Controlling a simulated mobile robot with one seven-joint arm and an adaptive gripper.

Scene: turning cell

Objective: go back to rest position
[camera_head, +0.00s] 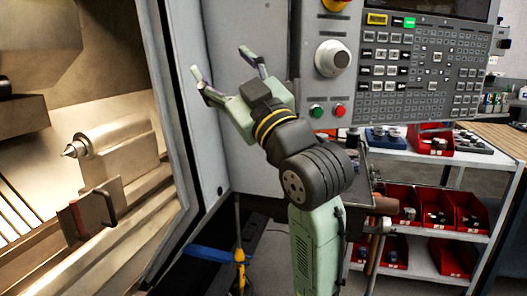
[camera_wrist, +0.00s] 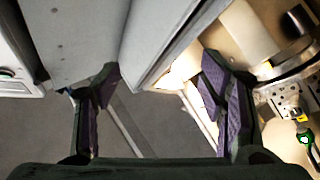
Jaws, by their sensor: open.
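My gripper (camera_head: 222,72) is raised in front of the grey machine front panel in the head view, its two fingers spread apart with nothing between them. In the wrist view my gripper (camera_wrist: 165,108) is also open and empty, with its purple finger pads facing each other over grey floor. Whether the fingers touch the panel cannot be told, but no contact shows.
The lathe's open bay (camera_head: 110,150) lies left, with a pointed tailstock centre (camera_head: 75,150). The control panel (camera_head: 418,65) is right of my gripper. A white shelf cart (camera_head: 465,157) with red bins (camera_head: 470,212) and a wooden bench (camera_head: 500,137) stand right.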

